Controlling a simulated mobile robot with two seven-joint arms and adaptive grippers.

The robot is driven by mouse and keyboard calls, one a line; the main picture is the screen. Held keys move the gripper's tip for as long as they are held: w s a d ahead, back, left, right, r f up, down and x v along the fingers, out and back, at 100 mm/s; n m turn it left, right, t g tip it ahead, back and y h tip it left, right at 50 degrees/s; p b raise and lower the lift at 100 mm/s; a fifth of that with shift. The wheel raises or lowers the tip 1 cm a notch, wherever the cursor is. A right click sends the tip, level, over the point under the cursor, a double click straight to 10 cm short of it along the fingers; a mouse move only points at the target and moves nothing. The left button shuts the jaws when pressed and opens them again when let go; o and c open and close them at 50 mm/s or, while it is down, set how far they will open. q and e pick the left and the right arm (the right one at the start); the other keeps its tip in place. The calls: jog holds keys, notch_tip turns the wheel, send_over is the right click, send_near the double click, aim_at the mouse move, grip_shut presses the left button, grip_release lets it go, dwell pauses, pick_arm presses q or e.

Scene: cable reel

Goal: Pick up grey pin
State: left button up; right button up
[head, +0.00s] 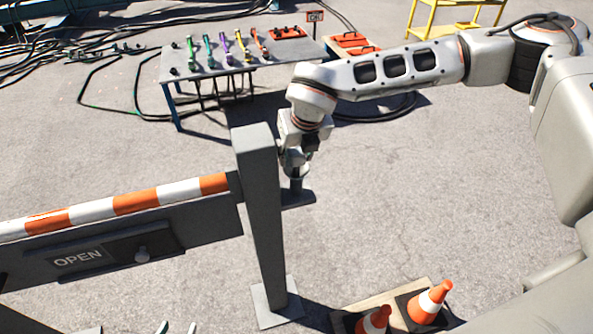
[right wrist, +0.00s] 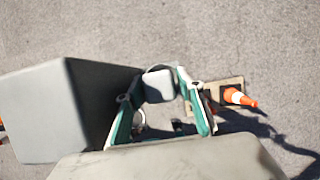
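The grey pin (head: 297,184) stands upright on a small dark ledge on the right side of the barrier post (head: 258,190). In the right wrist view the pin's grey top (right wrist: 158,86) lies between the green fingers. My right gripper (head: 296,162) is above the pin, pointing down. In its wrist view the fingertips of the right gripper (right wrist: 160,74) are close on both sides of the pin's top. I cannot tell whether they touch it. My left gripper (head: 177,327) shows only as two separated tips at the bottom edge.
A striped barrier arm (head: 136,203) with an OPEN panel (head: 78,258) extends left from the post. Traffic cones (head: 429,302) stand on a pallet at lower right. A table (head: 215,84) with coloured tools is behind. Cables lie at upper left. Open ground lies right of the post.

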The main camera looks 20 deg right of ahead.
grip_shut()
jog(key=shift+r, duration=0.15)
